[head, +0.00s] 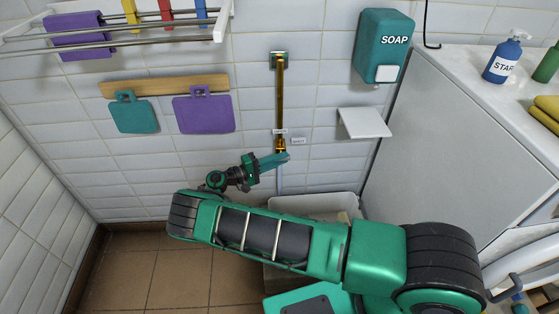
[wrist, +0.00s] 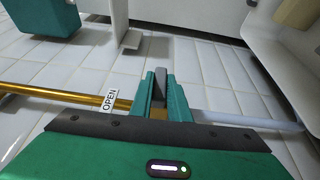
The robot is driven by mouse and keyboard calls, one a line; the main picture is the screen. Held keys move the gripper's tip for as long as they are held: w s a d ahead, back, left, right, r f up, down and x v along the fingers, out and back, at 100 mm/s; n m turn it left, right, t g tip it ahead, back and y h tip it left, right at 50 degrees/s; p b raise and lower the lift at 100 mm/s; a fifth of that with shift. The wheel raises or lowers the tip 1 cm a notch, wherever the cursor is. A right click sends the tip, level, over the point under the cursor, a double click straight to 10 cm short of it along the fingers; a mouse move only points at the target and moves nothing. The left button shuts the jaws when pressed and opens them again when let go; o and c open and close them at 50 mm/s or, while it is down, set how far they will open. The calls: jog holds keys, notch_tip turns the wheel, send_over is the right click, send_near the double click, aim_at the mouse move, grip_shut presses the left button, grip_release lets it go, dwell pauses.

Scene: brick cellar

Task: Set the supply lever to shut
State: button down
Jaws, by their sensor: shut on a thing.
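A brass pipe (head: 280,95) runs down the tiled wall to a valve (head: 281,147); the pipe also crosses the left of the wrist view (wrist: 50,93). An OPEN label (wrist: 110,100) lies over the pipe there. In the head view two small labels sit by the valve, one on the pipe (head: 279,131) and one to its right (head: 298,141). My gripper (head: 283,157) is at the valve, pointing right. In the wrist view its teal fingers (wrist: 161,92) are shut on the dark grey supply lever (wrist: 161,76), which sticks out beyond them, roughly across the pipe. The fingers hide much of the valve.
A pale pipe (wrist: 240,119) continues from the valve. A small white shelf (head: 364,122) and a soap dispenser (head: 385,46) are on the wall to the right. A pale basin (head: 335,202) stands below. Two cutting boards (head: 204,114) hang at left.

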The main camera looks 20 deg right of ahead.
jog(key=c, duration=1.8)
grip_release()
jog(key=shift+a+f, duration=0.2)
jog(key=shift+f, duration=0.05)
jog(key=shift+o, duration=0.6)
jog(key=shift+d+r, duration=0.1)
jog(key=s+a, duration=0.2)
jog(key=a, duration=0.8)
jog(key=shift+a, duration=0.4)
